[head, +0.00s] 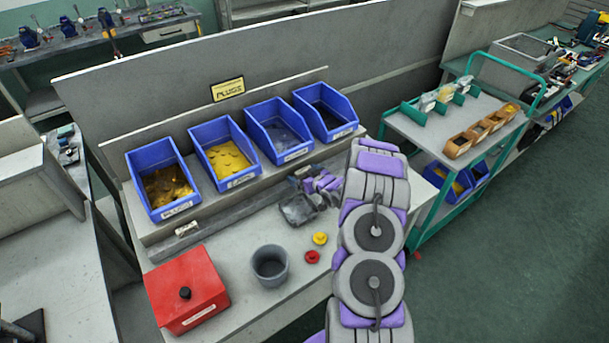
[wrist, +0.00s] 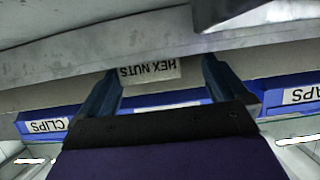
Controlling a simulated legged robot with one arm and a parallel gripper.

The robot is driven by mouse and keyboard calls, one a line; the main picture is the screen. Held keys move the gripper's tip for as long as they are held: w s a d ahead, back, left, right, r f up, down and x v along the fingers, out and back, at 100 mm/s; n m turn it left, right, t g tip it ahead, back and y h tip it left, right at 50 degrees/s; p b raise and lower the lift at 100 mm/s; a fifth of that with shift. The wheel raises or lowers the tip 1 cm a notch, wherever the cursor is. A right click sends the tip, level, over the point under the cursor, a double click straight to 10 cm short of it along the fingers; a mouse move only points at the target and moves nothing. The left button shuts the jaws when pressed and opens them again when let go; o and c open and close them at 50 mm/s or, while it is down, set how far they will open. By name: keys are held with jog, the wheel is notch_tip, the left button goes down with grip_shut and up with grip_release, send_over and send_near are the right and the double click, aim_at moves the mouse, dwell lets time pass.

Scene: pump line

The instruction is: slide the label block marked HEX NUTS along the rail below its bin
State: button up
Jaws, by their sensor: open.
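The label block marked HEX NUTS (wrist: 150,70) shows upside down in the wrist view as a pale plate with dark letters. My gripper (wrist: 163,78) is open, with one dark finger on each side of the block and a gap between the block and the right finger. Whether the left finger touches the block I cannot tell. In the head view my gripper (head: 303,183) is at the rail (head: 215,210), below the blue bins on the right; the HEX NUTS block is not readable there.
Four-bin row is blue; the leftmost bin (head: 160,185) holds brownish-gold pieces. Another small label block (head: 187,229) sits on the rail's left part. A red box (head: 187,290), grey cup (head: 270,266), yellow piece (head: 320,238) and red piece (head: 312,257) stand on the bench front.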

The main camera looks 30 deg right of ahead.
jog(key=shift+s+d+r, duration=0.15)
jog(key=shift+s+d, duration=0.2)
jog(key=shift+s, duration=0.05)
jog(key=a+p+v, duration=0.1)
jog(key=p+v, duration=0.1)
jog(key=v, duration=1.4)
jog(key=shift+s+d+p, duration=0.2)
jog(key=shift+s+p, duration=0.05)
jog(key=shift+p, duration=0.05)
jog(key=s+a+r+g+h, duration=0.2)
jog(key=s+a+r+g, duration=0.25)
jog(key=r, duration=0.25)
jog(key=s+a+r+g+h, duration=0.25)
jog(key=a+r+g, duration=0.2)
jog(key=r, duration=0.25)
jog(key=s+a+r+g+y, duration=0.1)
jog(key=s+a+r+g, duration=0.1)
jog(key=s+a, duration=0.4)
jog(key=s+a+r+g+y, duration=0.1)
jog(key=s+a+r+g, duration=0.1)
jog(key=s+a+r, duration=0.2)
jog(key=s+a+r+g+y, duration=0.1)
jog(key=s+a+r, duration=0.3)
jog(key=s+a, duration=0.5)
jog(key=s+g, duration=0.1)
jog(key=s, duration=0.7)
jog(key=shift+a+m, duration=0.3)
jog(key=shift+m, duration=0.1)
